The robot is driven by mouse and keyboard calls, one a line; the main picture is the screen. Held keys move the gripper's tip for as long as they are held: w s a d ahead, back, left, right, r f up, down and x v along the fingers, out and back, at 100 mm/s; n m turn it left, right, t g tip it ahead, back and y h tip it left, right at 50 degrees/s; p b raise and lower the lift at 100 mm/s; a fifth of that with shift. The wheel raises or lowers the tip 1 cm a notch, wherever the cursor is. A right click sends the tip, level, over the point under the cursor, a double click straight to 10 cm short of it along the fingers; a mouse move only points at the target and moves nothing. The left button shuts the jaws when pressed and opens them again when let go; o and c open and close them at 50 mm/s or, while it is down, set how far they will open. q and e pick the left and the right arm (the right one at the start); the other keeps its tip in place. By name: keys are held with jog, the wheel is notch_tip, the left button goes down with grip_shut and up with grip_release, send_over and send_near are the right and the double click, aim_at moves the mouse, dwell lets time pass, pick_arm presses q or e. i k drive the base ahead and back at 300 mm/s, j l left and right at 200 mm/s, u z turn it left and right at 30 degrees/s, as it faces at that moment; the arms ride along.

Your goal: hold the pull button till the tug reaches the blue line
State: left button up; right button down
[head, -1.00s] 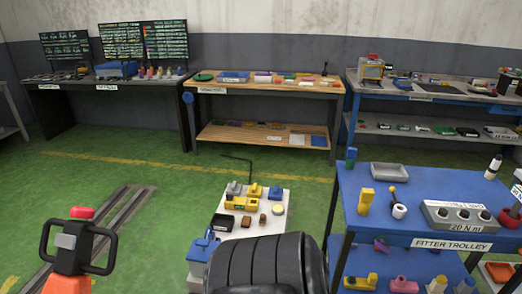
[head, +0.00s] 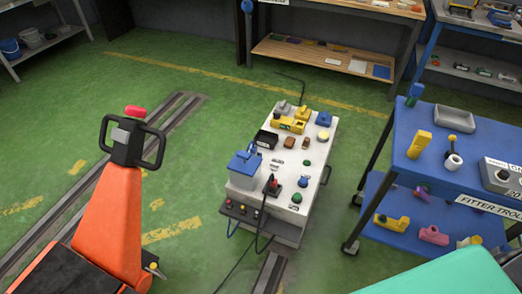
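The orange tug (head: 105,225) stands at the lower left. Its black loop handle (head: 133,143) has a red knob (head: 136,112) on top. I cannot tell which is the pull button. No blue line shows on the visible floor. Neither of my grippers is in view.
Floor rails (head: 150,125) run beside the tug, and another rail piece (head: 271,272) lies in front of the cart. A blue fitter trolley (head: 475,150) stands at the right. A teal surface (head: 450,275) fills the lower right. Green floor (head: 235,105) is open behind the cart.

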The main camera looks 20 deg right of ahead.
aim_at(298, 197)
jog(key=z, duration=0.8)
